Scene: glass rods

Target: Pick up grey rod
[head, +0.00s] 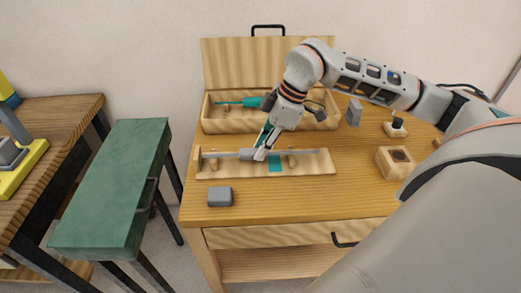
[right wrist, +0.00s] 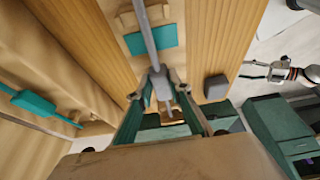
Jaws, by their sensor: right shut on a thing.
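The grey rod (head: 225,155) is long and thin and lies lengthwise along the wooden rack (head: 222,172) on the table. My right gripper (head: 261,153) comes down from above and is shut on it near the middle, at a thicker grey sleeve (head: 246,155). In the right wrist view the rod (right wrist: 148,38) runs away between the fingertips of my right gripper (right wrist: 161,78). I cannot tell whether the rod is lifted off its supports. What seems to be my left gripper (right wrist: 255,71) shows small at the right of the right wrist view; its fingers are too small to judge.
Behind the rack stands an open wooden box (head: 228,122) holding a teal-handled tool (head: 251,102). A grey block (head: 219,196) lies in front of the rack. Small wooden blocks (head: 397,163) stand at the right. A green bench (head: 112,185) stands left of the table.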

